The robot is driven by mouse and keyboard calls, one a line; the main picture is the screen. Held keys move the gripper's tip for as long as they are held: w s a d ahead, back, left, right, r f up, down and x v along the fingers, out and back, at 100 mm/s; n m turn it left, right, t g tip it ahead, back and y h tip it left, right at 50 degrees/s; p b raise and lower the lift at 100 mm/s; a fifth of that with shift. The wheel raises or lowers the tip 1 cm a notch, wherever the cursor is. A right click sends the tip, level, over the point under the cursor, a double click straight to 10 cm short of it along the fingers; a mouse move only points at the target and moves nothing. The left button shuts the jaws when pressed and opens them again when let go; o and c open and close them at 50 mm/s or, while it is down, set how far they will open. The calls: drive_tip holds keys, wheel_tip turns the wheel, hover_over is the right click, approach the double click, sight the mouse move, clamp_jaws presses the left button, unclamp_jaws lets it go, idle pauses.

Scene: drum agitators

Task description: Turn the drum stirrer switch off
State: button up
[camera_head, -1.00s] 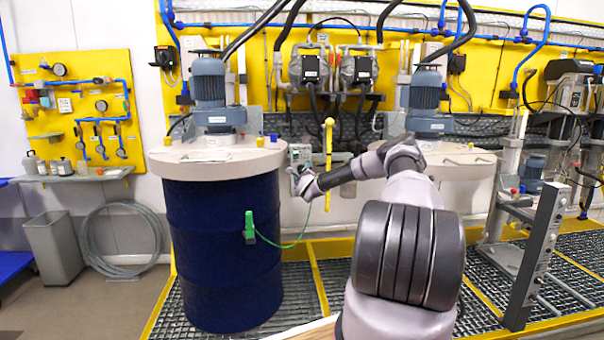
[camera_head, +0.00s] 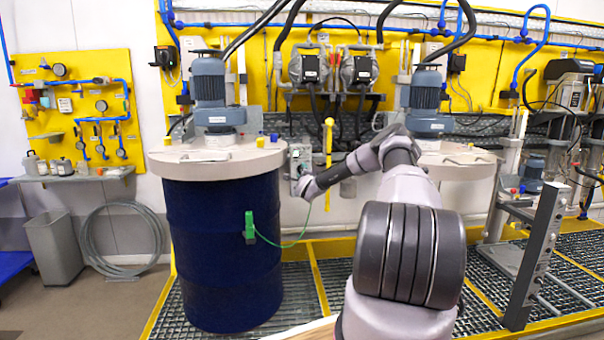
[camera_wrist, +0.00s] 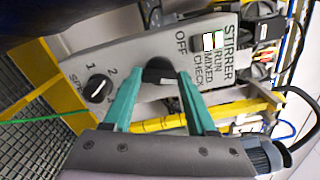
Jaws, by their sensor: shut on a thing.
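The stirrer control panel (camera_wrist: 125,68) is a grey plate seen close up and tilted in the wrist view. It reads STIRRER, OFF, RUN and MIXED CHECK. A black rotary switch (camera_wrist: 160,68) sits beside the OFF label. My gripper (camera_wrist: 160,80) has its teal fingers closed on either side of this switch. The fingers partly cover it, and I cannot tell its pointer's setting. In the head view the panel's grey box (camera_head: 300,156) is on the wall right of the blue drum, with my gripper beside it. The fingers are too small to make out there.
A second black knob (camera_wrist: 97,88), marked with numbers, is on the same panel. The blue drum (camera_head: 222,245) with a stirrer motor (camera_head: 208,80) stands left of my arm. A yellow vertical pipe (camera_head: 328,150) is close right of the panel. A green clamp (camera_head: 250,227) hangs on the drum.

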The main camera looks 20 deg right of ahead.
drive_tip(key=n, duration=1.1)
drive_tip(key=shift+f+n, duration=0.15)
drive_tip(key=shift+n, duration=0.25)
idle(0.3)
drive_tip(key=o, duration=1.4)
drive_tip(key=shift+c, duration=0.2)
drive_tip(key=v, duration=1.1)
